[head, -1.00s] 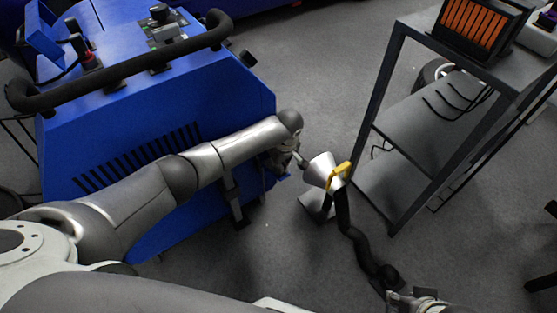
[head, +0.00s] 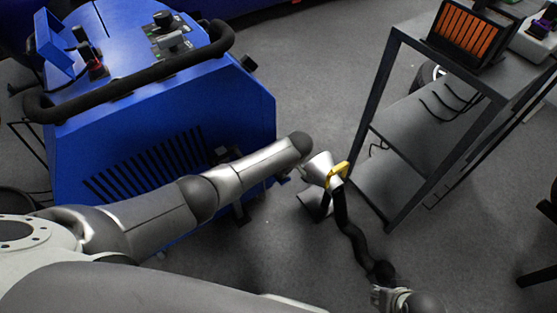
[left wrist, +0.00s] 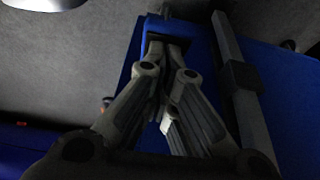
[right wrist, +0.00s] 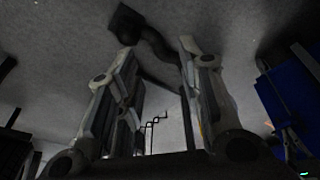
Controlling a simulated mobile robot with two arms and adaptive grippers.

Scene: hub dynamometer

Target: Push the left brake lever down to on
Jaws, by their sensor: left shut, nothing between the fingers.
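The blue machine (head: 150,130) stands at the left in the head view. I cannot tell for sure which part is the left brake lever. A dark upright bar (head: 238,205) shows low on the machine's front, beside my left arm. In the left wrist view, a grey bar with a black block (left wrist: 240,80) runs along the blue panel, right of my left gripper (left wrist: 166,50). That gripper is shut and empty, its tips over a small black part at the blue edge; contact is unclear. My right gripper (right wrist: 158,45) is open and empty, also at the bottom right of the head view (head: 385,297).
A silver cone with a yellow ring and black hose (head: 338,175) stands close right of my left arm. A dark metal rack (head: 420,120) is right of it, holding an orange-fronted unit (head: 468,32). A black handrail (head: 140,75) crosses the machine. Grey floor lies between.

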